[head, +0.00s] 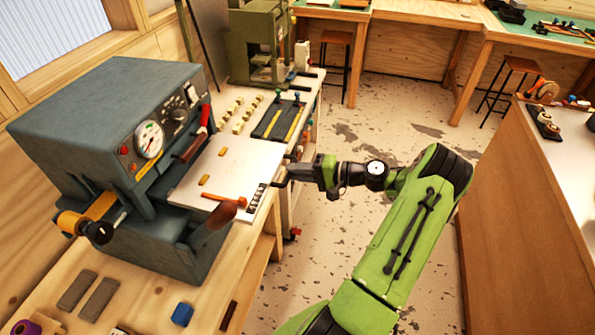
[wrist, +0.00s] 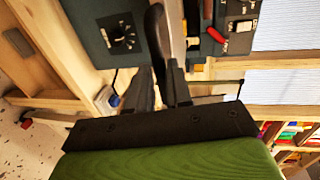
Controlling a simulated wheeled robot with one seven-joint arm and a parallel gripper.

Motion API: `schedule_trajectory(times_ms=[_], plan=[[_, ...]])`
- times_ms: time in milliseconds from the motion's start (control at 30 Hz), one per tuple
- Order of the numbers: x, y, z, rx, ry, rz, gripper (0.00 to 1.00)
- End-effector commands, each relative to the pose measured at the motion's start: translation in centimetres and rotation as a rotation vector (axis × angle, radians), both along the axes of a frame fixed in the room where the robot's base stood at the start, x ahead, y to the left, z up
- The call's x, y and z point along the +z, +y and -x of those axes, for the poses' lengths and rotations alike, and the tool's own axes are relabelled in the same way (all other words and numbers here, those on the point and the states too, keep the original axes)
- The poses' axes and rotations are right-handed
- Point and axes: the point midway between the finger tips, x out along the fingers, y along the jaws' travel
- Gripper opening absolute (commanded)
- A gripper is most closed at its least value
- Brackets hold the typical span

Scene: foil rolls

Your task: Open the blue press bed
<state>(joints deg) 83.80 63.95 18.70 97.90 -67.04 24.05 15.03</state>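The blue press (head: 110,130) is a blue-grey box with a gauge, a dial and levers, standing on the wooden bench. Its pale flat bed plate (head: 232,165) sticks out at its front, with small yellow pieces on it. My gripper (head: 279,182) is at the right edge of this plate. In the wrist view, my gripper's fingers (wrist: 163,82) are close together around the lower end of a dark handle (wrist: 157,35). The contact itself is partly hidden. In the head view, the fingers are small and that handle cannot be made out clearly.
A brown-handled lever (head: 213,226) rises in front of the press. A green machine (head: 258,45) stands farther along the bench, beside yellow blocks (head: 240,115) and a dark tray. Grey bars and a blue block (head: 182,314) lie nearer. Open floor (head: 345,235) lies right of the bench.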

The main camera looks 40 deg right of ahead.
Motion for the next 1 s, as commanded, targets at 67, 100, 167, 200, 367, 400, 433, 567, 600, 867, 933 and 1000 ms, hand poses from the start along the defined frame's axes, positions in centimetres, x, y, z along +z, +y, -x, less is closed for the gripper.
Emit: schedule_trajectory(times_ms=[67, 100, 167, 200, 367, 400, 433, 567, 600, 867, 933, 1000], plan=[[0.0, 0.0, 0.0, 0.000, -0.001, -0.001, 0.33], [0.0, 0.0, 0.0, 0.000, -0.001, -0.001, 0.39], [0.0, 0.0, 0.0, 0.000, -0.001, -0.001, 0.40], [0.0, 0.0, 0.0, 0.000, -0.001, -0.001, 0.40], [0.1, 0.0, 0.0, 0.000, -0.002, 0.000, 0.40], [0.1, -0.1, 0.1, -0.001, -0.002, 0.000, 0.40], [0.1, -0.3, 0.3, -0.002, -0.002, 0.001, 0.40], [0.6, -1.5, 2.4, -0.007, -0.002, 0.002, 0.40], [0.8, -2.1, 3.3, -0.008, -0.002, 0.002, 0.40], [2.4, -5.7, 9.6, -0.006, -0.003, 0.002, 0.40], [2.7, -6.6, 11.0, -0.005, -0.004, 0.003, 0.40], [3.0, -7.2, 12.1, -0.003, -0.004, 0.001, 0.40]])
